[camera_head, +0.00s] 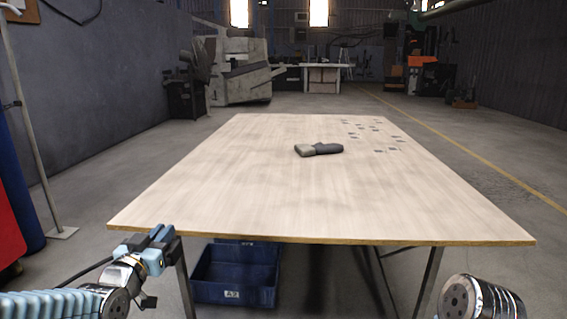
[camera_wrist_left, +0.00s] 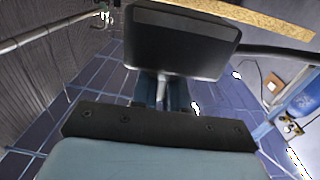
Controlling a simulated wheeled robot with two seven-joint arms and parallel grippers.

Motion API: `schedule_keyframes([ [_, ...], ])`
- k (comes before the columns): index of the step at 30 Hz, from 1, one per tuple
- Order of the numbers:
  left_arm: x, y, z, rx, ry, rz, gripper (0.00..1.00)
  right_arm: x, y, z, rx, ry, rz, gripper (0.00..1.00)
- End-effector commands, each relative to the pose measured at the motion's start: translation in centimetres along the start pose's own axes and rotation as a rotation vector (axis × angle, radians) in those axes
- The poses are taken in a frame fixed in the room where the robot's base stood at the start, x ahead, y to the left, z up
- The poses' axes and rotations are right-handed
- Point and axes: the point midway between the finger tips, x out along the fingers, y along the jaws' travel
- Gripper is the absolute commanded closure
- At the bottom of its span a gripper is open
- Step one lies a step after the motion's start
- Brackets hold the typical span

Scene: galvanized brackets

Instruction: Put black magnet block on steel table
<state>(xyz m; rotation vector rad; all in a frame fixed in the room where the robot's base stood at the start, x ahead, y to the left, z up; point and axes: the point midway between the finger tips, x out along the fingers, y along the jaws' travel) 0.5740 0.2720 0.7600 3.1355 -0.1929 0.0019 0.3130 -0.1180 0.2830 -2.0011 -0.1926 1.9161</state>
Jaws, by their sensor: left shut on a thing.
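My left gripper (camera_head: 157,248) is at the lower left in the head view, just off the near left corner of the table. It is shut on the black magnet block, a dark rounded block (camera_wrist_left: 180,42) in the left wrist view. In the head view the block is hard to tell from the black finger parts. The table (camera_head: 270,205) has a pale wood-look top and metal legs; its edge (camera_wrist_left: 255,17) shows close to the block in the left wrist view. My right gripper is out of view; only a metal link of that arm shows at lower right.
A tool with a dark handle and beige end (camera_head: 318,150) lies on the table's far half. Several small flat pieces (camera_head: 375,130) lie at the far right. The near half is clear. A blue bin (camera_head: 235,275) stands under the near edge.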

Motion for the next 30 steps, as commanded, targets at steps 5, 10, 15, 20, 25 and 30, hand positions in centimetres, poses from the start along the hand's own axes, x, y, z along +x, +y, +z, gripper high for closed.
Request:
schedule_keyframes([
  [5,1.9,2.2,9.8,-0.008,-0.014,0.022,1.00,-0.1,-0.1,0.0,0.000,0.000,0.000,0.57],
  [10,1.2,4.4,18.3,-0.006,-0.013,-0.012,1.00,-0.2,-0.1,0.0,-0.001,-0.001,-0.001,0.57],
  [15,-0.8,6.2,24.3,-0.004,-0.010,-0.066,1.00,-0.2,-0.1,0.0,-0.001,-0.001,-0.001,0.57],
  [20,-2.4,7.1,27.2,-0.001,-0.004,-0.105,1.00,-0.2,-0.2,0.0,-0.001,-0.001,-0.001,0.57],
  [25,-3.1,7.4,28.1,0.003,0.002,-0.121,1.00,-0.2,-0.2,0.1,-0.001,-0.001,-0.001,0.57],
  [30,-3.1,7.4,28.2,0.002,0.003,-0.122,1.00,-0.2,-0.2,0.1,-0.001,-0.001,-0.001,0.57],
])
